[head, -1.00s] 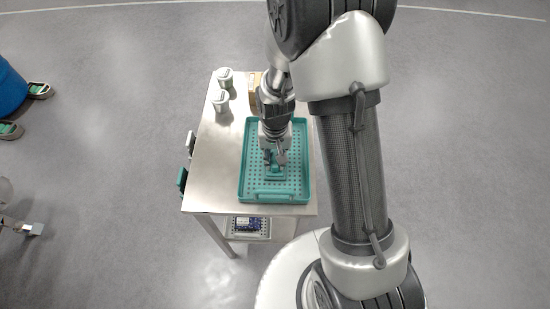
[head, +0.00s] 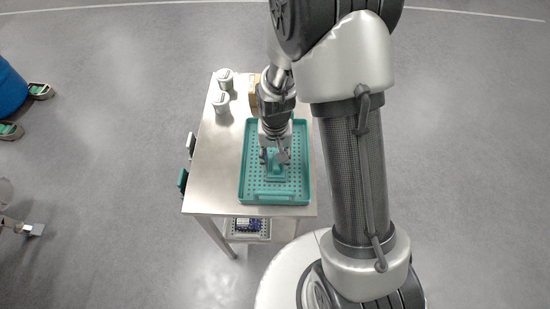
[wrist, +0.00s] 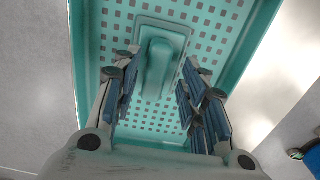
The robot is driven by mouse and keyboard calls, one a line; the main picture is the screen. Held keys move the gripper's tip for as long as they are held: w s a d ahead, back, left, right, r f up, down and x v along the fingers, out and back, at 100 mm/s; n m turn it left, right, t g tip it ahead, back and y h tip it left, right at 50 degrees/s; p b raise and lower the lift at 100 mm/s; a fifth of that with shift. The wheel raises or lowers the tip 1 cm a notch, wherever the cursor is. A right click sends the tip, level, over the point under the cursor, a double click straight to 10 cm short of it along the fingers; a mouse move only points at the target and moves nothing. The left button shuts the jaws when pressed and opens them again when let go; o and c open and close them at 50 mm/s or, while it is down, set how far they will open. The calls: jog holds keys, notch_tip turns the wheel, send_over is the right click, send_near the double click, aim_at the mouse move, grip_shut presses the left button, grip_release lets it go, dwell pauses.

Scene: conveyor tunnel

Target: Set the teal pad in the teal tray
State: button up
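The teal tray (head: 246,187) is a perforated, rimmed tray on the metal table. The teal pad (head: 276,173), a flat plate with a raised grip bar, lies inside the tray on its perforated floor. It also shows in the wrist view (wrist: 157,68), flat and clear of the tray walls. My gripper (head: 274,158) is over the tray, just above the pad. In the wrist view my gripper (wrist: 158,77) has its fingers spread wide, one on each side of the pad's bar, with clear gaps and nothing held. The gripper partly hides the pad in the head view.
Two white cups (head: 221,103) stand on the steel table (head: 208,170) at the back left. A brown box (head: 254,92) is behind the tray, partly hidden by my arm. A lower shelf holds a tray with blue items (head: 247,225).

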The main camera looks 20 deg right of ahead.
notch_tip(320, 180, up, 11)
jog(key=p, duration=0.3)
notch_tip(320, 180, up, 13)
jog(key=n+t, duration=0.1)
jog(key=t, duration=0.1)
send_over(275, 160)
jog(key=s, duration=0.6)
jog(key=s+r+n+t, duration=0.1)
jog(key=s+r, duration=0.2)
jog(key=s, duration=0.3)
jog(key=s+d+r+n+t, duration=0.1)
jog(key=s+r, duration=0.3)
jog(key=s, duration=0.2)
jog(key=shift+s+r+n+t, duration=0.2)
jog(key=shift+r+n+t, duration=0.1)
jog(key=shift+f, duration=0.1)
jog(key=shift+f+b, duration=0.7)
jog(key=shift+b, duration=0.2)
jog(key=shift+c, duration=0.7)
